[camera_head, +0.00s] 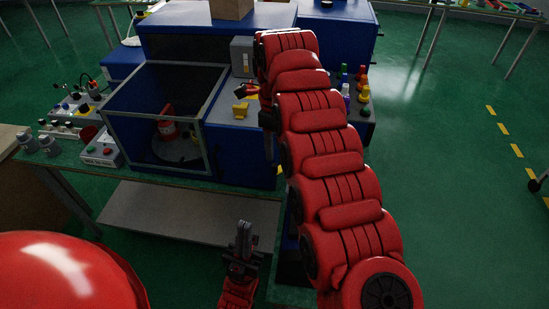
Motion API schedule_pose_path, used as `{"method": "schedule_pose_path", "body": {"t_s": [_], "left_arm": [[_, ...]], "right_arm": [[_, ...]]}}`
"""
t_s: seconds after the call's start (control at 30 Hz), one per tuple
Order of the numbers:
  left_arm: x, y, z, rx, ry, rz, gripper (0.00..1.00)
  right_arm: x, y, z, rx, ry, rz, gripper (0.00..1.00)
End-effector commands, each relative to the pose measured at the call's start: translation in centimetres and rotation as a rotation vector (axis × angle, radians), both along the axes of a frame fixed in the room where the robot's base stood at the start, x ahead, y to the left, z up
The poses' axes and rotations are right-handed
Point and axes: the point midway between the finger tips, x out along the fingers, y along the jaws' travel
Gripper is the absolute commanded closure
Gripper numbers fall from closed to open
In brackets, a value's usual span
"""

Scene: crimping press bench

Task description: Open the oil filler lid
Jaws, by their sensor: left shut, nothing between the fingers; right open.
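A blue press machine (238,160) stands on the green bench; I cannot tell for certain which part of it is the oil filler lid. A small yellow part (240,110) sits on its top to the right of the framed opening. My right arm reaches over the right part of the machine. My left gripper (243,238) is shut and empty, pointing up in front of the bench, well below the machine's top.
A glass-like framed enclosure (205,112) holds a red part (167,128). A control box (103,148) and bottles (48,145) stand at left. Coloured bottles (361,75) stand right of my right arm. A grey lower shelf (170,218) lies under the bench.

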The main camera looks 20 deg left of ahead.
Motion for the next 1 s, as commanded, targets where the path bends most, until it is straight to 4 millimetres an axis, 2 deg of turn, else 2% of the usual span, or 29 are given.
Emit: {"method": "schedule_pose_path", "body": {"t_s": [0.03,0.13,0.2,0.5,0.7,1.0], "left_arm": [[0.0,0.0,1.4,0.000,-0.001,0.000,1.00],[0.0,0.0,2.7,0.000,-0.001,0.000,1.00],[0.0,0.0,4.6,0.000,-0.002,0.000,1.00],[0.0,0.0,9.2,0.000,-0.002,0.000,1.00],[0.0,0.0,10.2,0.000,-0.001,0.000,1.00],[0.0,0.0,10.1,0.000,-0.001,0.000,1.00]], "right_arm": [[0.2,-0.2,1.7,0.001,-0.002,-0.002,0.49],[0.1,-0.1,3.7,0.000,0.000,0.000,0.49],[0.0,-0.1,5.5,-0.002,0.003,0.001,0.49],[-0.1,0.0,10.0,-0.001,0.003,0.000,0.49],[-0.1,0.0,10.9,-0.003,0.006,0.000,0.49],[-0.1,0.0,10.9,-0.002,0.004,0.000,0.49]]}}
